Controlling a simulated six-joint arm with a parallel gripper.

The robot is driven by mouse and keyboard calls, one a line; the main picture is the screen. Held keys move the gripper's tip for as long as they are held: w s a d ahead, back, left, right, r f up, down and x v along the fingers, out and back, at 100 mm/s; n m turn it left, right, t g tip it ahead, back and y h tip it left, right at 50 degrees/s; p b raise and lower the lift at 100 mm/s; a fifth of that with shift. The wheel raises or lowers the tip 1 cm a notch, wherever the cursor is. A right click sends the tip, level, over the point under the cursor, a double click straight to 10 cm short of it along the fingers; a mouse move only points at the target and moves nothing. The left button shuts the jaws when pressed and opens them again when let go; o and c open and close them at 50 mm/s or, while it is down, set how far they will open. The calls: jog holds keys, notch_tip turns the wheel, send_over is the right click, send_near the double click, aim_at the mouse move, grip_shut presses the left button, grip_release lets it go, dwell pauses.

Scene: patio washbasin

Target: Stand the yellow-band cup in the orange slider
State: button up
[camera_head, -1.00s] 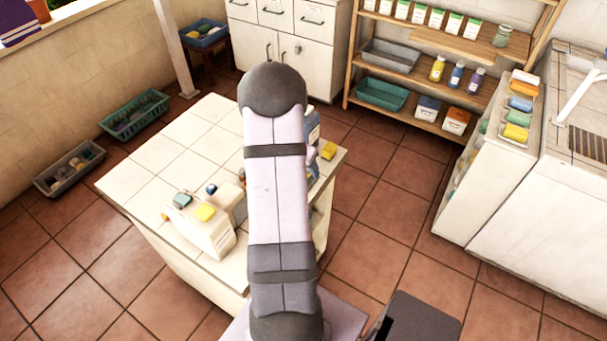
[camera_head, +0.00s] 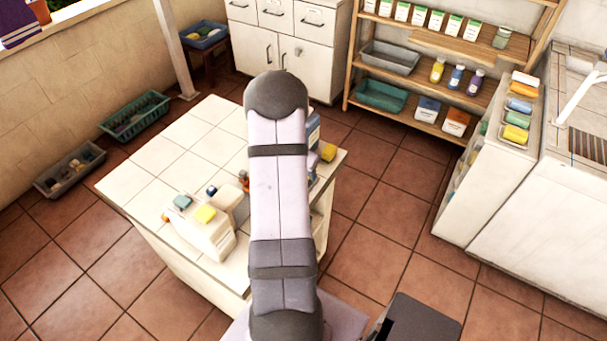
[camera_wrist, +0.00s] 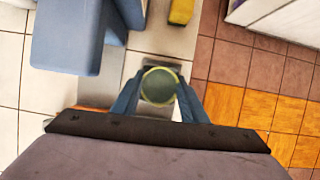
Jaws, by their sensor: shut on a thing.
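My gripper (camera_wrist: 159,88) shows in the wrist view, its two blue-grey fingers closed on opposite sides of a round cup (camera_wrist: 159,84). The cup is seen from above, with a dull green inside and a yellow rim. It is over or near the tiled counter's edge; I cannot tell its height. A grey strip lies behind it. I cannot clearly make out the orange slider; a small orange piece (camera_head: 244,181) shows beside my arm in the head view. My gripper and the cup are hidden behind my arm in the head view.
A large blue block (camera_wrist: 75,35) stands left of the cup, and a yellow piece (camera_wrist: 181,11) lies beyond it. In the head view, a white holder (camera_head: 207,238) with teal and yellow pieces stands on the tiled counter (camera_head: 160,155). The counter's left part is clear.

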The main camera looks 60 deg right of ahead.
notch_tip(320, 180, up, 10)
jog(key=w+a+b, duration=0.3)
jog(key=w+a, duration=0.7)
jog(key=w, duration=0.1)
jog(key=shift+d+f+p, duration=0.2)
jog(key=shift+f+p, duration=0.3)
jog(key=shift+f, duration=4.15)
jog(key=shift+f, duration=0.15)
jog(key=o, duration=0.7)
jog(key=shift+o, duration=0.6)
jog(key=shift+a+r, duration=0.1)
jog(key=shift+r, duration=0.3)
jog(key=v, duration=1.1)
jog(key=shift+r+b, duration=0.2)
jog(key=shift+b, duration=0.25)
